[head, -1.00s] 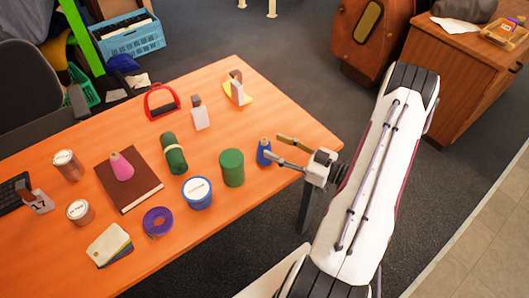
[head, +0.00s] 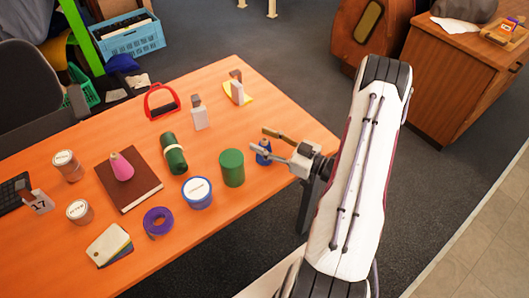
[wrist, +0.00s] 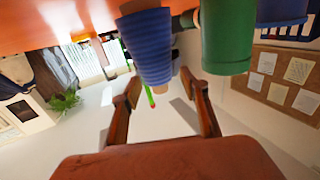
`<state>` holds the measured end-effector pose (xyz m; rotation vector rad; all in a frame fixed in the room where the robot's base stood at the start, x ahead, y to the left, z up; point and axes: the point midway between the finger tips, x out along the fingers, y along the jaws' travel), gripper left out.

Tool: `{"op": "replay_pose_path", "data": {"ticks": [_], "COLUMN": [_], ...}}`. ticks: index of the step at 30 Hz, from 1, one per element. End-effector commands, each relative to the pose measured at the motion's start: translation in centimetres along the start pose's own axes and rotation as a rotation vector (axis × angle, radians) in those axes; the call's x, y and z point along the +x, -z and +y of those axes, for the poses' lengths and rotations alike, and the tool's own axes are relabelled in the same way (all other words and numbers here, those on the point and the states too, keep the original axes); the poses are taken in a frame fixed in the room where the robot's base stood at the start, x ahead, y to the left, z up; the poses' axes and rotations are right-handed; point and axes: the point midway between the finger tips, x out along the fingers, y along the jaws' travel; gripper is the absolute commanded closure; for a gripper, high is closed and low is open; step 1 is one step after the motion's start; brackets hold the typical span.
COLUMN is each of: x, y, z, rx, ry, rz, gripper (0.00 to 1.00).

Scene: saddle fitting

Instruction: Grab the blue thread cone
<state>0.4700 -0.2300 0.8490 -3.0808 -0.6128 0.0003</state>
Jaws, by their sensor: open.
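The blue thread cone (head: 263,156) stands on the orange table near its right edge, partly hidden by a finger in the head view. In the wrist view the blue cone (wrist: 149,45) shows large, its narrow end towards the space between my fingers. My gripper (head: 265,140) is open, with one finger on the far side of the cone and one on the near side. The fingers also show spread apart in the wrist view (wrist: 166,92). I cannot tell whether either finger touches the cone.
A green cylinder (head: 232,168) stands just left of the cone, close to my gripper. A blue tub with a white lid (head: 197,192) is farther left. A pink cone (head: 121,168) sits on a brown book (head: 140,190). The table's right corner beyond the cone is clear.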

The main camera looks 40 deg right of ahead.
Motion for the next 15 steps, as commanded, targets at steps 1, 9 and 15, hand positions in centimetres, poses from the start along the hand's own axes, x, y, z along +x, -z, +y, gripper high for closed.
{"op": "replay_pose_path", "data": {"ticks": [1, 9, 15], "x": [-0.01, -0.02, -0.03], "y": [0.0, 0.0, 0.0], "z": [0.01, 0.01, 0.01], "rx": [0.0, 0.0, 0.0], "ry": [0.0, 0.0, 0.0], "rz": [0.0, 0.0, 0.0], "gripper": [0.56, 0.56, 0.92]}}
